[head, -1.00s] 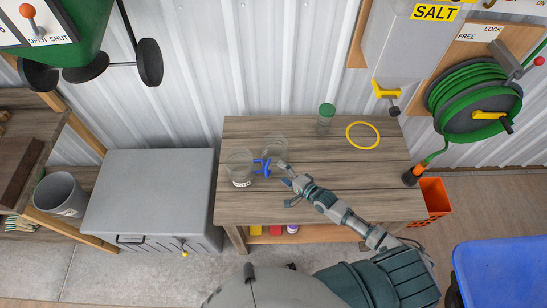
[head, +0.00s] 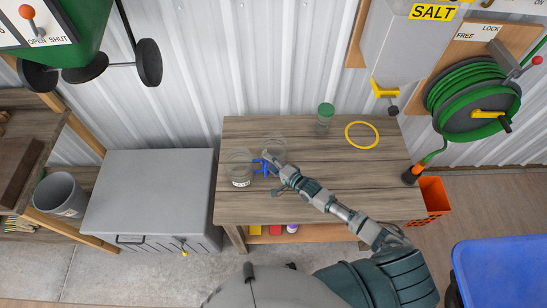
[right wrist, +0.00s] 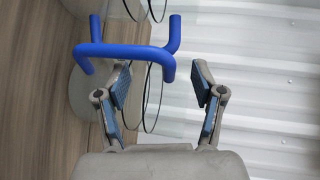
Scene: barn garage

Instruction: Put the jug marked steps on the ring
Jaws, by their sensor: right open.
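A clear jug with a blue handle (head: 263,167) stands at the table's left side. Its label (head: 241,183) is too small to read surely. The yellow ring (head: 362,135) lies bare on the table's back right. My right gripper (head: 272,166) is open and empty beside the blue handle. In the right wrist view, the handle (right wrist: 125,52) is ahead and left of the open fingers (right wrist: 162,80), overlapping the left finger; contact cannot be told. My left gripper is out of view.
A green-lidded jar (head: 325,118) stands left of the ring. The wooden table (head: 380,190) is clear at its front right. A grey chest (head: 150,195) stands to the left, and a hose reel (head: 474,102) hangs at the right.

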